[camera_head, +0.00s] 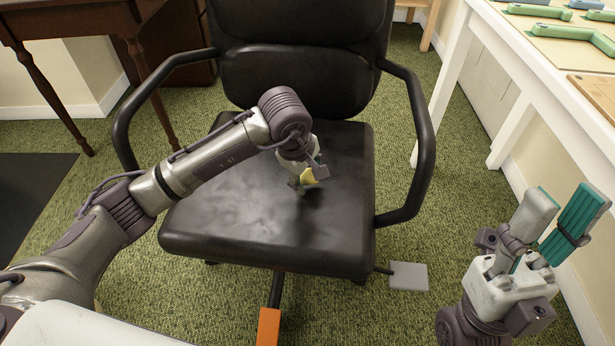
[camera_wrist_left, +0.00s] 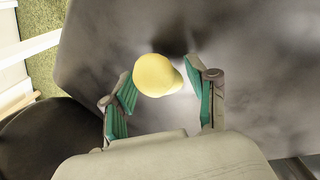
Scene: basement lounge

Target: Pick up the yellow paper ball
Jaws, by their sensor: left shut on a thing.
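The yellow paper ball (camera_wrist_left: 156,75) sits between the two green-padded fingers of my left gripper (camera_wrist_left: 165,85) in the left wrist view. In the head view a small part of the yellow paper ball (camera_head: 307,176) shows at the fingers of my left gripper (camera_head: 308,180), over the seat of the black chair (camera_head: 250,215). My left gripper is shut on the ball; whether the ball still touches the seat I cannot tell. My right gripper (camera_head: 563,207) is open and empty at the right, its fingers pointing up and apart.
The black chair has armrests on both sides of my left gripper and a backrest behind it. A white table (camera_head: 480,30) with green pieces stands at the right, a dark wooden table (camera_head: 70,18) at the back left. A grey plate (camera_head: 408,276) lies on the green carpet right of the chair.

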